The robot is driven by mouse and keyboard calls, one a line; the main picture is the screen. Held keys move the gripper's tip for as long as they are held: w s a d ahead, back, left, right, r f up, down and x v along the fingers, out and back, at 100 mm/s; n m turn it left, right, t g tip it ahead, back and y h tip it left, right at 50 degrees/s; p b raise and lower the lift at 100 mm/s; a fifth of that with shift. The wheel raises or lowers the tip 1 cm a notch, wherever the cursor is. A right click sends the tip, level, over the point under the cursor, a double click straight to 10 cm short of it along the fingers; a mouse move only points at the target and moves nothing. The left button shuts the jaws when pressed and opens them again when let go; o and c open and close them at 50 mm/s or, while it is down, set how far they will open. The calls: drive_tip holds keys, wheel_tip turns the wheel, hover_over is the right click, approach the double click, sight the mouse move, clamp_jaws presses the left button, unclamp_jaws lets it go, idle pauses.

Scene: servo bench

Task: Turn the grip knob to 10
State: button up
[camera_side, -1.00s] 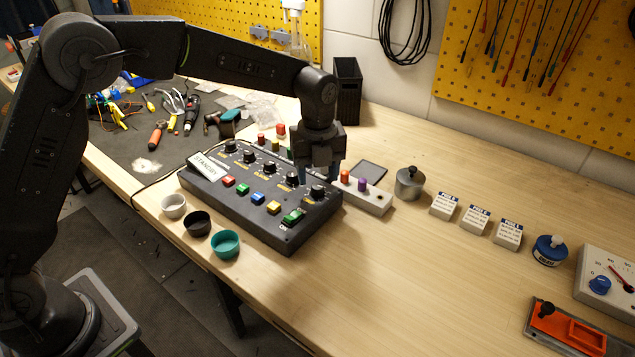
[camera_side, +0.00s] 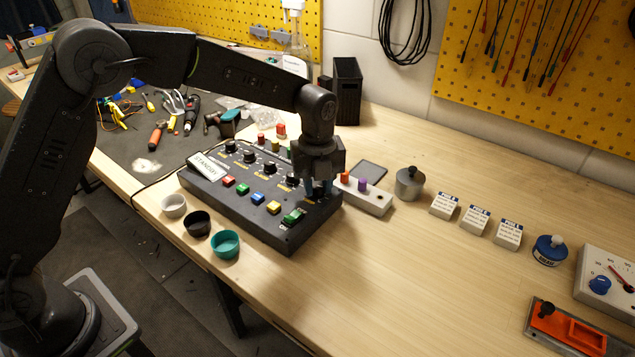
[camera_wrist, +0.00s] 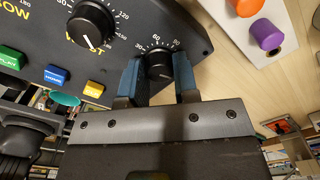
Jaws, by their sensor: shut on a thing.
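A black control box (camera_side: 237,212) carries a row of black dial knobs and lies on the wooden bench. The knob at the row's right end is the grip knob (camera_wrist: 158,65); its name label is hidden in the wrist view. My gripper (camera_wrist: 158,72) is shut on this knob, one blue-grey finger on each side. Part of its printed scale shows above it, with 30 and 60 legible. A pale pointer mark shows on the knob's lower part, but I cannot read the exact setting. In the side view my gripper (camera_side: 319,191) points down over the box and largely hides the knob.
The wrist knob (camera_wrist: 92,25) is close to the left of my gripper. Colored buttons, including a green one (camera_side: 293,216), line the box's front. A pale strip with orange and purple pegs (camera_side: 369,199) lies just right. Small cups (camera_side: 225,244) stand in front.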

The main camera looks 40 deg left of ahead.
drive_tip(key=shift+c, duration=0.8)
